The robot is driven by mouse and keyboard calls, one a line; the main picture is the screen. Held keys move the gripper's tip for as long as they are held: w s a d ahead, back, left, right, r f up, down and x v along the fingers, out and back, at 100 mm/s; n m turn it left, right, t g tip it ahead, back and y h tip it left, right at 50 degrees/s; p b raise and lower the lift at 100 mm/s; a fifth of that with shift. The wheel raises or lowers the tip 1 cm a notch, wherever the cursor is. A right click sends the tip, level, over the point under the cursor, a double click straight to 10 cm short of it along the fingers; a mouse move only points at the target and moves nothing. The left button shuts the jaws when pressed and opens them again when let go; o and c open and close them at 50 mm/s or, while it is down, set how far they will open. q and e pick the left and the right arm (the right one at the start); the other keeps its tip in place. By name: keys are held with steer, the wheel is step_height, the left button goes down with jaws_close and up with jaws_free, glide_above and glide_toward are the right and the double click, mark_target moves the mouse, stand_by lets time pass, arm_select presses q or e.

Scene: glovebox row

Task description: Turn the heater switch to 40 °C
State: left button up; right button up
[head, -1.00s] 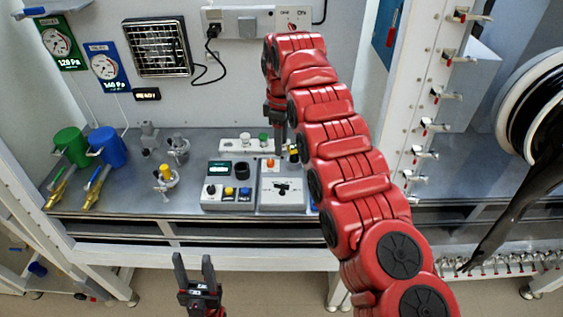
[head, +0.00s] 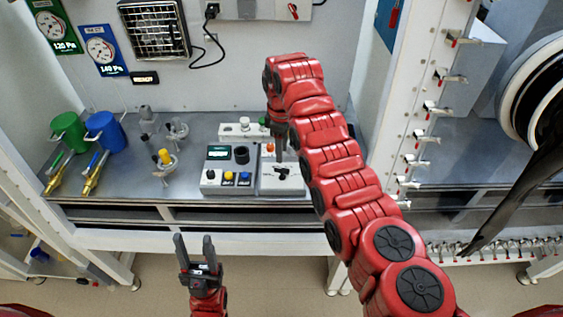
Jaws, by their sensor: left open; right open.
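A light grey box (head: 297,182) on the bench carries a black rotary switch (head: 282,173) with a printed scale around it. The scale text and the set position are too small to read. My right gripper (head: 277,158) points down just above and behind this switch, with its arm crossing the box's right side. Its fingers look narrow from here, with nothing seen between them. I cannot tell whether they touch the switch. My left gripper (head: 196,242) is open and empty, fingers up, in front of the bench edge.
A control box (head: 227,188) with a display and coloured buttons stands directly left of the grey box. A white strip (head: 235,139) lies behind. Flasks, a yellow-topped stand (head: 165,168), and green and blue (head: 106,133) containers stand further left. A white post (head: 418,120) with several valves stands right.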

mark_target(282, 168)
step_height(282, 168, down, 6)
steer(key=shift+r+p, duration=0.1)
steer(key=shift+p, duration=0.85)
steer(key=shift+w+f, duration=0.1)
steer(key=shift+f, duration=0.6)
jaws_close()
